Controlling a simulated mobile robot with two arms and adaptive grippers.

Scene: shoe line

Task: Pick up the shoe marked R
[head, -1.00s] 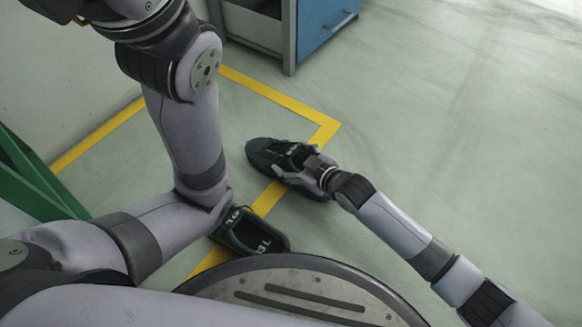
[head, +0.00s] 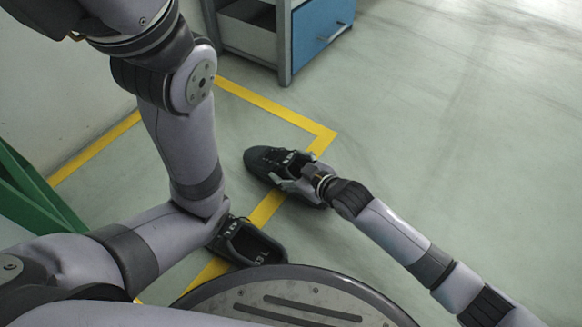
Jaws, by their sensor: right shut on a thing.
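A dark shoe (head: 262,159) is in the middle of the head view, over the yellow floor line, with its toe pointing left. My right gripper (head: 293,181) is shut on it near the opening and heel, and covers part of that end. I cannot tell whether the shoe is clear of the floor. A second dark shoe (head: 268,254) is nearer to me, beside my left arm, which hides part of it. Pale marks show inside it, too small to read surely. I cannot read an R on either shoe. My left gripper is not visible.
A yellow line (head: 268,104) is marked on the pale green floor. A grey cabinet with a blue drawer (head: 320,35) stands at the top. A green frame (head: 33,190) is at the left, near the wall. The floor at the right is clear.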

